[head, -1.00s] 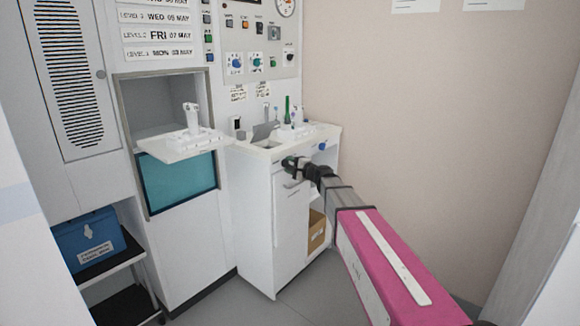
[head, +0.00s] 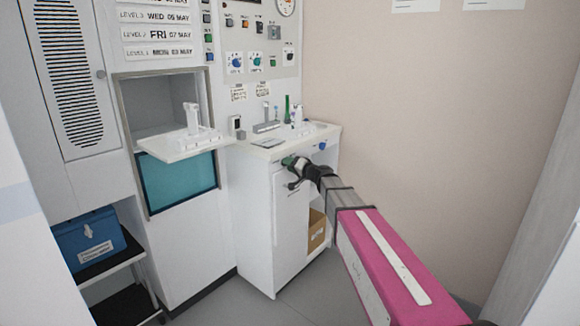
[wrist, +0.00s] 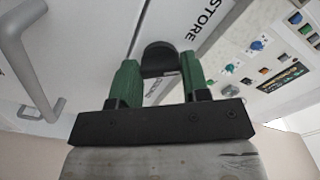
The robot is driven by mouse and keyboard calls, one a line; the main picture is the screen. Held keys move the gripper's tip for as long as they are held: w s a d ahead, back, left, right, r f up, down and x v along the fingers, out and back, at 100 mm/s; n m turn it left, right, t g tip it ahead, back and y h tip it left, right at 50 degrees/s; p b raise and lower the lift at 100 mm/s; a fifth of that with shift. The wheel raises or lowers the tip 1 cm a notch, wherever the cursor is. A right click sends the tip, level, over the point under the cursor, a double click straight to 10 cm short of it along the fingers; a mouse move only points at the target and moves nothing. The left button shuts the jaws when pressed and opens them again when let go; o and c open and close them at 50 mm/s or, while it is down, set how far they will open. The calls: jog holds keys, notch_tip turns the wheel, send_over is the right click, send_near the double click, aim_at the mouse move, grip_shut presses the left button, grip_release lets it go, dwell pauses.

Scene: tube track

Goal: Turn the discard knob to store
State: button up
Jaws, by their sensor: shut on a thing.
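The discard knob (wrist: 159,57) is a dark round-topped knob in the wrist view, on a white panel. The word STORE (wrist: 208,17) is printed to its right. Another label below the knob is mostly hidden and I cannot read it. My gripper (wrist: 160,72) has its two green fingers on either side of the knob and is shut on it. In the head view my gripper (head: 290,162) is at the upper front of the white cabinet (head: 257,215), just under its worktop. The knob is hidden there by the gripper.
A grey handle (wrist: 25,65) is at the left of the wrist view. A blue knob (head: 322,146) is on the cabinet to the right of my gripper. Small items stand on the worktop (head: 262,152). A white shelf (head: 178,150) juts out at left. Floor in front is clear.

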jog(key=shift+n, duration=0.5)
jog(key=o, duration=0.9)
jog(key=v, duration=1.1)
jog(key=shift+a, duration=0.1)
